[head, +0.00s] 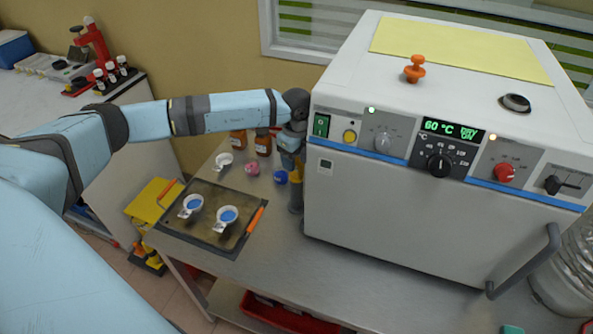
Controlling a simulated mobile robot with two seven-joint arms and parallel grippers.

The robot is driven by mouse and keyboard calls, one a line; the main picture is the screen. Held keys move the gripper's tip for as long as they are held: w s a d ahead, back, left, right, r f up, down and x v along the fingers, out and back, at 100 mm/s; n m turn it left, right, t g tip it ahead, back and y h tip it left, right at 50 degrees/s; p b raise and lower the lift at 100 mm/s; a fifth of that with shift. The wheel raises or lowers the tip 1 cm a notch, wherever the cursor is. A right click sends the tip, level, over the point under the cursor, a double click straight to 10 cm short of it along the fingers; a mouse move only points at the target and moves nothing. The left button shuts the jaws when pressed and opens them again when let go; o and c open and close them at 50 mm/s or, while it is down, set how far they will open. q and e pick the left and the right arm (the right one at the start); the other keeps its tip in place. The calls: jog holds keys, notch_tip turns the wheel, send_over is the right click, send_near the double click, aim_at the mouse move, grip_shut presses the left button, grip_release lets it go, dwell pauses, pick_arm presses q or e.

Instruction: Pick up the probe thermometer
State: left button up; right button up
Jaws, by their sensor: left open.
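I cannot tell for certain which thing is the probe thermometer. My left gripper (290,160) points down just above this holder and is open. Its fingertips are small and partly hidden, so contact cannot be made out. An orange knob-shaped piece (414,68) stands on the oven top. My right gripper is out of view.
The white oven (400,205) stands close to the right of my left gripper. Two white dishes (227,218) with blue contents sit on the tray. Brown bottles (263,145), a pink item (252,169) and a blue item (280,177) stand nearby. The front bench is clear.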

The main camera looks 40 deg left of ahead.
pick_arm(q)
jog(key=shift+f+p, duration=0.4)
jog(key=shift+f, duration=1.6)
grip_shut()
jog(key=shift+r, duration=0.1)
notch_tip(320, 180, up, 28)
jog(key=b, duration=0.4)
